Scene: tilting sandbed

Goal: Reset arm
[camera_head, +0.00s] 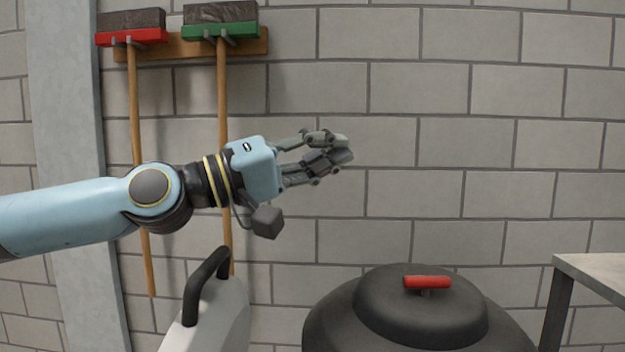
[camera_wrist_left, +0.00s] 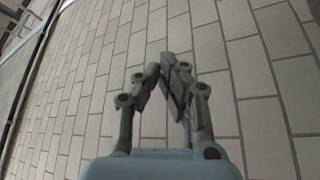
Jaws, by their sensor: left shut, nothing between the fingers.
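My left arm reaches in from the left in the head view, with a light blue wrist. My left gripper (camera_head: 343,148) is shut and empty, held up in front of the grey block wall. It points to the right. In the left wrist view the gripper (camera_wrist_left: 172,75) shows its fingers together with nothing between them, and the wall behind. My right gripper is in neither view.
A red-headed broom (camera_head: 131,36) and a green-headed broom (camera_head: 220,30) hang on the wall behind the arm. Below stand a white object with a black handle (camera_head: 207,282) and a dark lidded vessel with a red handle (camera_head: 427,282). A table (camera_head: 600,272) edges in at right.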

